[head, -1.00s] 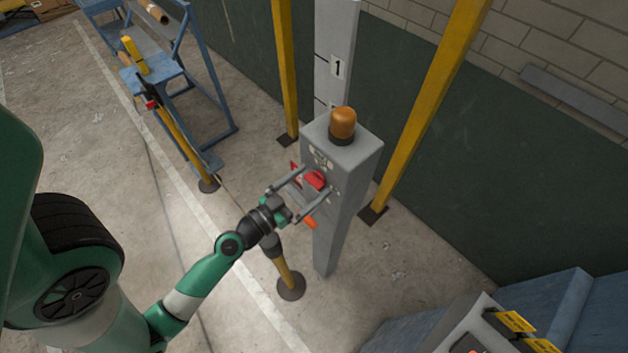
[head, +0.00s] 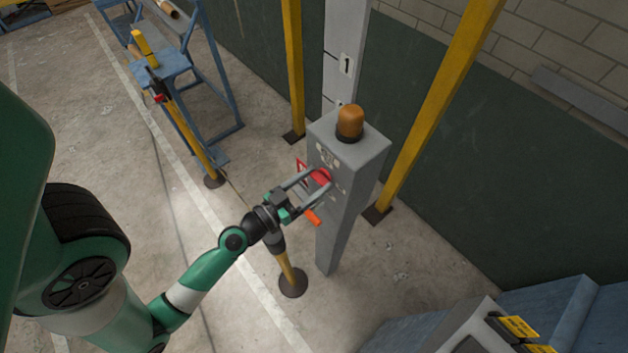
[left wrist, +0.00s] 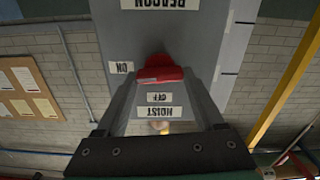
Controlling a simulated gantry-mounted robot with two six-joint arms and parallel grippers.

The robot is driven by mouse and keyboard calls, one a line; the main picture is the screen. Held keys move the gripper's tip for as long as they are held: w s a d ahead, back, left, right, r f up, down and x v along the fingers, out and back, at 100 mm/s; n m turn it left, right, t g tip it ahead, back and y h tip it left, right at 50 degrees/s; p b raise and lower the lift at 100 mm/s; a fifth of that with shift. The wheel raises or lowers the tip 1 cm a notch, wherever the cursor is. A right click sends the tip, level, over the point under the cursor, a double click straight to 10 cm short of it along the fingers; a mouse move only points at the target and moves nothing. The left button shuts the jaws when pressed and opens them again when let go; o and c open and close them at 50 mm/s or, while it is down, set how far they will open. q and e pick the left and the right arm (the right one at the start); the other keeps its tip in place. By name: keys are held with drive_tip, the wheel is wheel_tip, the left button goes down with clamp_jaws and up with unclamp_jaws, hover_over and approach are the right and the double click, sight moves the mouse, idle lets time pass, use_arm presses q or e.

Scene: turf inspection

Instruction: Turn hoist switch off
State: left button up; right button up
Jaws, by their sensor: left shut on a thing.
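The hoist switch (head: 320,177) is a red rotary handle on the front of a grey control post (head: 344,200). In the left wrist view the red switch (left wrist: 160,73) appears upside down, with its handle tilted, near labels reading HOIST, ON and OFF. My left gripper (head: 315,182) is shut on the red switch, with one finger on each side of it. The fingers (left wrist: 160,85) also reach up to it in the left wrist view. Which label the handle points to is hard to tell. My right gripper is not in view.
An orange beacon (head: 350,122) sits on top of the post. Yellow poles (head: 294,70) stand behind it. A short yellow barrier post (head: 290,275) stands close below my left forearm. A blue stand (head: 165,62) is at the upper left, and a grey console (head: 470,325) at the lower right.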

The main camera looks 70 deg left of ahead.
use_arm(q)
drive_tip(key=n, duration=0.8)
drive_tip(key=shift+a+n+b, duration=0.15)
drive_tip(key=shift+n+b, duration=0.15)
drive_tip(key=n, duration=0.4)
drive_tip(key=shift+f+n, duration=0.1)
drive_tip(key=shift+n, duration=0.2)
drive_tip(key=shift+f+n+p, duration=0.1)
drive_tip(key=shift+n+p, duration=0.2)
drive_tip(key=shift+n, duration=1.5)
drive_tip(key=o, duration=1.4)
drive_tip(key=shift+s, duration=0.15)
